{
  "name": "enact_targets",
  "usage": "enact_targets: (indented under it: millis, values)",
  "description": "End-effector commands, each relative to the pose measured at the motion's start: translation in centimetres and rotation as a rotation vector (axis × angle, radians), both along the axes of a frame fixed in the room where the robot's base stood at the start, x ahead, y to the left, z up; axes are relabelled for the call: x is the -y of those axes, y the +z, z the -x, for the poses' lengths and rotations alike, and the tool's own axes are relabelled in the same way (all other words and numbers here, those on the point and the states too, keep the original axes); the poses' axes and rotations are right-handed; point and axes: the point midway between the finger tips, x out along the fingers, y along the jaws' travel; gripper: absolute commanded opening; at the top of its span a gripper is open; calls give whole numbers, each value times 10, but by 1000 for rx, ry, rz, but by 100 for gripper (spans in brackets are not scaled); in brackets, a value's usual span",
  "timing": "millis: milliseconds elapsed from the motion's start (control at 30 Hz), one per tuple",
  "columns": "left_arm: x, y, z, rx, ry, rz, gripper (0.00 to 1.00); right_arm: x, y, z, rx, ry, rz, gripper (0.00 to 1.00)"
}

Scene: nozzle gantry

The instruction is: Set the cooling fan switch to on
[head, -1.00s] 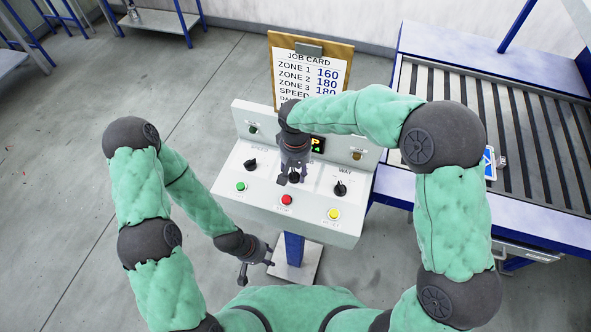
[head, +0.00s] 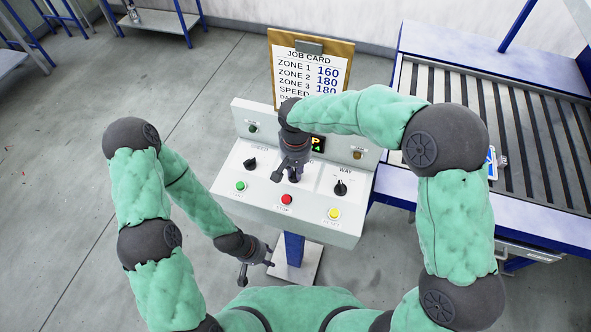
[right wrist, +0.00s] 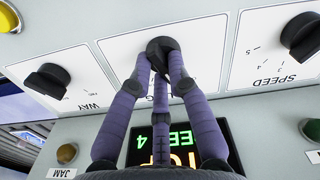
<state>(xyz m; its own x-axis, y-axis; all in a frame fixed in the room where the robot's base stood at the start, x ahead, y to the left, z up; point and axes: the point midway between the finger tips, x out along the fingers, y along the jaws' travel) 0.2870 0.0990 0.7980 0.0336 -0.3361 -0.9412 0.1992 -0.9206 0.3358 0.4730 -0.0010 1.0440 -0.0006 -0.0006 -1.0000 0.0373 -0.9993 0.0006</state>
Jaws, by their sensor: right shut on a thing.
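The cooling fan switch is the black middle knob (right wrist: 158,46) on the white control panel (head: 230,181), its label partly hidden. My right gripper (head: 290,174) reaches down over it.
The SPEED knob (right wrist: 301,36) and WAY knob (right wrist: 47,80) flank the switch. Green (head: 240,186), red (head: 287,199) and yellow (head: 334,213) buttons line the front edge. A lit display (right wrist: 168,143) sits behind, below a job card (head: 311,76). A slatted conveyor (head: 500,130) stands at right.

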Motion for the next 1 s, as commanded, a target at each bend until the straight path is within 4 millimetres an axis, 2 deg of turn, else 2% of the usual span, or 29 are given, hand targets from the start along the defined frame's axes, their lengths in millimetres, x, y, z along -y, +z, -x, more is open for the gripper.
enact_targets:
  millis: [600, 1000]
  values:
    - [0, -22, 0, 0, 0, 0, 40, -1, 0, 2, 1, -563, -2, 0]
    - [0, -28, 0, 0, 0, 0, 40, -2, 0, 3, 1, -816, -2, 0]
